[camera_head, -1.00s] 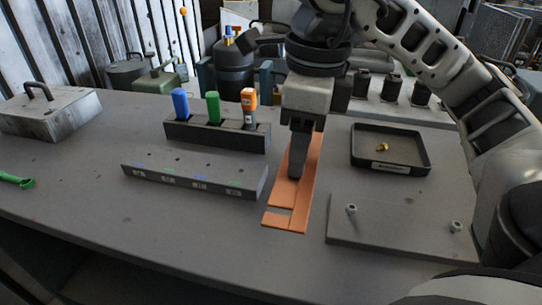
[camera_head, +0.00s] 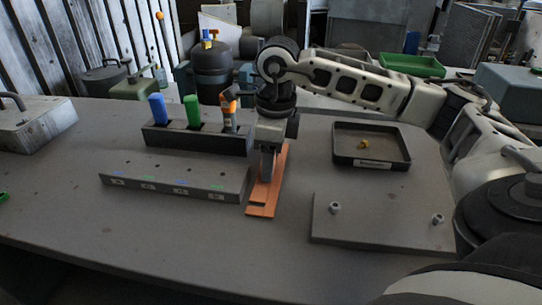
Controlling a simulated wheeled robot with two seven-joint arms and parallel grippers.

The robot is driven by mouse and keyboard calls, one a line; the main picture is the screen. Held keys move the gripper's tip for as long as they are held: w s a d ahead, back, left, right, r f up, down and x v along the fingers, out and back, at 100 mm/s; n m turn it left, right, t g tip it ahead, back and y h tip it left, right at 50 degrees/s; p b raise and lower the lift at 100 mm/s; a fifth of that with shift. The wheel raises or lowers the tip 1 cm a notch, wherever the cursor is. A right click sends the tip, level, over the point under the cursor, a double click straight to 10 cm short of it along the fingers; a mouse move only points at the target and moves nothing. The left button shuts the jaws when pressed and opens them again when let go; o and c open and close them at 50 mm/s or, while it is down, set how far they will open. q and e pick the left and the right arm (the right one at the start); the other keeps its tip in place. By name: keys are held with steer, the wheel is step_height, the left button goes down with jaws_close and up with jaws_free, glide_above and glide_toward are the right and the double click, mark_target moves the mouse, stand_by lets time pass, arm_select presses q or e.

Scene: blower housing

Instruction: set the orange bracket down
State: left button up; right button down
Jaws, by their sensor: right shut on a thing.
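The orange bracket (camera_head: 262,211) is a long flat piece in the middle of the table (camera_head: 150,235), between the grey labelled block and the grey plate. It looks flat on or very close to the table top; I cannot tell if there is a small gap. My right gripper (camera_head: 267,178) points down and is shut on the bracket, hiding part of it. My left gripper is not in view.
A grey labelled block (camera_head: 172,182) and a dark holder (camera_head: 196,142) with blue, green and orange-handled tools stand left. A grey plate (camera_head: 375,222) with two pegs and a black tray (camera_head: 371,162) with a small yellow part lie right. The front left table is clear.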

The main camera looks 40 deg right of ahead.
mark_target(275, 175)
steer(key=shift+f, duration=0.2)
steer(key=c, duration=0.5)
jaws_free()
steer(key=r, duration=0.8)
steer(key=r+p, duration=0.1)
steer(key=r, duration=0.3)
steer(key=shift+s+d+r, duration=0.1)
steer(key=shift+s+d, duration=0.05)
steer(key=shift+s, duration=0.2)
